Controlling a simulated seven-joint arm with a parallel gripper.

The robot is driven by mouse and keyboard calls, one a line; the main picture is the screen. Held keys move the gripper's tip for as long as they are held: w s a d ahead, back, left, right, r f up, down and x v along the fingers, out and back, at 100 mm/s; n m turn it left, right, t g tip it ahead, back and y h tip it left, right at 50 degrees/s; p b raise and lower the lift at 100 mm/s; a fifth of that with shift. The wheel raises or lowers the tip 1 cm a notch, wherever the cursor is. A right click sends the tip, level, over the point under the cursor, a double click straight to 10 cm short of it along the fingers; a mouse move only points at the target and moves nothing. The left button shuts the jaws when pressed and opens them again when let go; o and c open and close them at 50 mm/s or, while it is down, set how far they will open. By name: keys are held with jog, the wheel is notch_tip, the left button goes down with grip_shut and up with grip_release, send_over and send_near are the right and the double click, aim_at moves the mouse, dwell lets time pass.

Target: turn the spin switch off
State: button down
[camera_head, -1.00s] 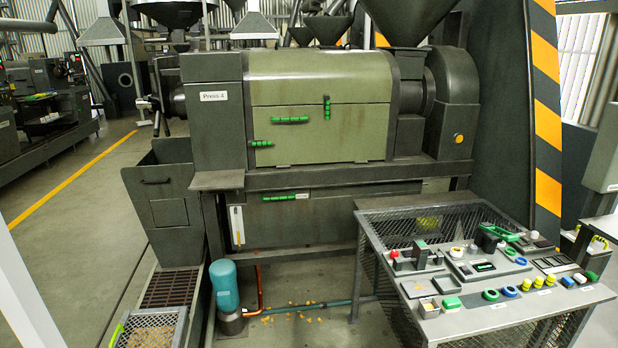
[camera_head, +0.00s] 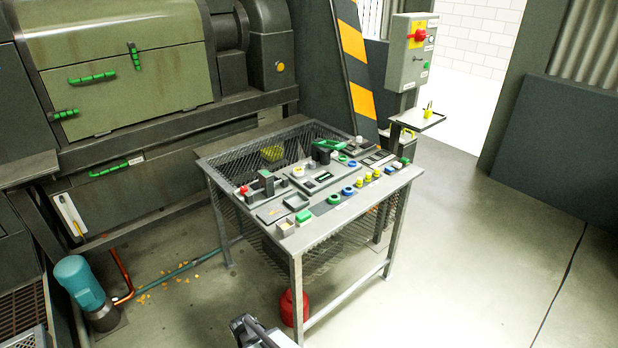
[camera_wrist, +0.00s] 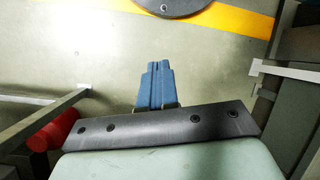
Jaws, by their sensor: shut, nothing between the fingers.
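A grey control box (camera_head: 409,52) stands on a post right of the press, with a red rotary handle on a yellow plate (camera_head: 418,35) and small labelled controls below. A control table (camera_head: 297,245) carries several buttons and switches. The labels are too small to read, so I cannot tell which control is the spin switch. In the wrist view my gripper (camera_wrist: 158,66) has blue fingers that are shut together and empty, above the floor and apart from any control. Its fingers do not show in the head view.
The green press (camera_head: 120,65) stands behind the table at the left. A small shelf (camera_head: 418,121) juts out below the box. A red object (camera_head: 292,307) is under the table's front edge. A teal motor (camera_head: 80,284) stands at the lower left. The floor at the right is clear.

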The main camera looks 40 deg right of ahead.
jog(key=w+d+r+n+t, duration=0.1)
jog(key=w+d+r+n, duration=0.3)
jog(key=w+r, duration=0.55)
jog(key=w+d+r+n+t, duration=0.2)
jog(key=w+d+r, duration=0.4)
jog(key=w, duration=0.6)
jog(key=w+d+r+n+t, duration=0.1)
jog(key=w+d+r+n, duration=0.1)
jog(key=w+d+r, duration=0.55)
notch_tip(320, 180, up, 26)
jog(key=n+t, duration=0.2)
jog(key=n, duration=0.4)
send_over(309, 182)
jog(key=s, duration=0.2)
jog(key=f, duration=0.4)
jog(key=w+f, duration=0.1)
jog(key=f, duration=0.8)
jog(key=shift+w+a+f, duration=0.1)
jog(key=shift+w+f, duration=0.25)
jog(key=shift+f, duration=0.05)
